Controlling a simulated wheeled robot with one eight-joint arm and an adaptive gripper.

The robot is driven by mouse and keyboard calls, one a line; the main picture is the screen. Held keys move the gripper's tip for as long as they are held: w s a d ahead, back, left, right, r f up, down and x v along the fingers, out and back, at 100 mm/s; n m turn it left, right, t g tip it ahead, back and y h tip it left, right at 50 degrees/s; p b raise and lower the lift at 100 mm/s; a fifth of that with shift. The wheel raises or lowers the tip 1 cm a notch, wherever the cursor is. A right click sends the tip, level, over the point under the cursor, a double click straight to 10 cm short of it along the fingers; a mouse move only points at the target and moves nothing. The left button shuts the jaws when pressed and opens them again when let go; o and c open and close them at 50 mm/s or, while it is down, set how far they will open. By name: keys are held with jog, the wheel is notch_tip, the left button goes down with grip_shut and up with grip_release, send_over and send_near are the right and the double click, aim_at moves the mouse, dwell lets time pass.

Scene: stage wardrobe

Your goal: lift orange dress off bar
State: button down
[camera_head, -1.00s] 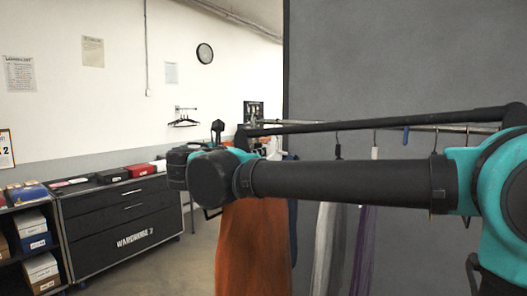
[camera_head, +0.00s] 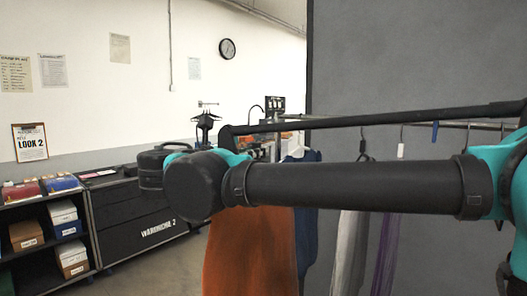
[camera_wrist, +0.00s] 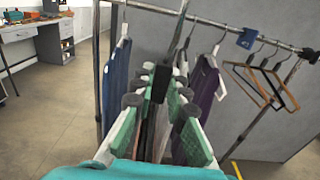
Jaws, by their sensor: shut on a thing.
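The orange dress (camera_head: 251,255) hangs below my arm in the head view, its upper part hidden by the arm. A curved hanger hook (camera_head: 256,110) shows above the arm. In the wrist view my gripper (camera_wrist: 159,88) is shut on a dark hanger piece, with its hook (camera_wrist: 184,22) rising past the bar (camera_wrist: 220,20). I cannot tell from this view whether the hook touches the bar. The dress is mostly hidden behind the fingers there. In the head view the bar (camera_head: 456,125) runs behind my arm, and the gripper is hidden.
A blue garment (camera_head: 307,175) hangs just behind the dress; it also shows in the wrist view (camera_wrist: 117,85). Grey (camera_head: 350,250) and purple (camera_head: 386,250) garments hang farther right. Empty hangers (camera_wrist: 262,80) hang at the bar's right. A drawer cabinet (camera_head: 140,225) and shelves (camera_head: 50,215) stand left.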

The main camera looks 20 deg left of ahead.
jog(key=shift+v, duration=5.45)
